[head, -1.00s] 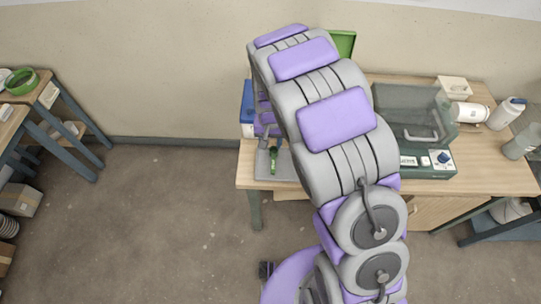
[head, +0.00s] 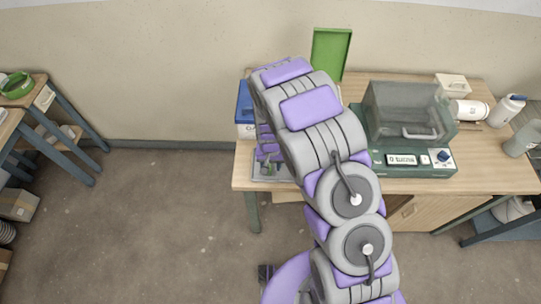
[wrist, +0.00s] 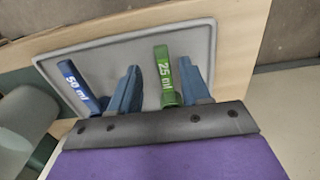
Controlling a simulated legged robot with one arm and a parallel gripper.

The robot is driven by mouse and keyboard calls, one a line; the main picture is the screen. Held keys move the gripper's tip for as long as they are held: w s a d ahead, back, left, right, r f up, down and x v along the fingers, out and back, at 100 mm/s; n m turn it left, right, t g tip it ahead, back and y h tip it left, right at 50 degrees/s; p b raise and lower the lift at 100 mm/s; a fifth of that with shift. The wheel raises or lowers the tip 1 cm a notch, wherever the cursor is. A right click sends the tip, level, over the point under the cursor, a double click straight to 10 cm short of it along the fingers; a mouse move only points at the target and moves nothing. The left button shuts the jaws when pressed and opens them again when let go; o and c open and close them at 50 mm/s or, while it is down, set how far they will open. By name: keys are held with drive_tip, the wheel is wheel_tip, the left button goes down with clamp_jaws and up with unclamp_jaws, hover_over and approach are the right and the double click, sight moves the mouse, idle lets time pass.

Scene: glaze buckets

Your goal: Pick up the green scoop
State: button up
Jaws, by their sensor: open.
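The green scoop (wrist: 164,80), its handle marked "25 ml", lies on a grey tray (wrist: 110,52) in the wrist view. My gripper (wrist: 160,68) is open, with one blue finger on each side of the green handle. A gap shows between the handle and the left finger; the right finger is very close to the handle. The scoop's bowl end is hidden by my gripper body. A blue scoop (wrist: 76,84) marked "50 ml" lies just outside the left finger.
The tray lies near the front left edge of the wooden table (head: 490,178). A blue and white container (head: 245,112) stands behind it. A green lidded machine (head: 408,130) stands to the right. A green panel (head: 331,55) stands at the back.

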wheel_tip(320, 180, down, 2)
drive_tip(key=shift+w+a+f, duration=0.1)
drive_tip(key=shift+a, duration=0.35)
drive_tip(key=shift+c, duration=1.2)
drive_tip(key=shift+d, duration=0.3)
drive_tip(key=c, duration=0.5)
clamp_jaws()
drive_tip(key=shift+a, duration=0.1)
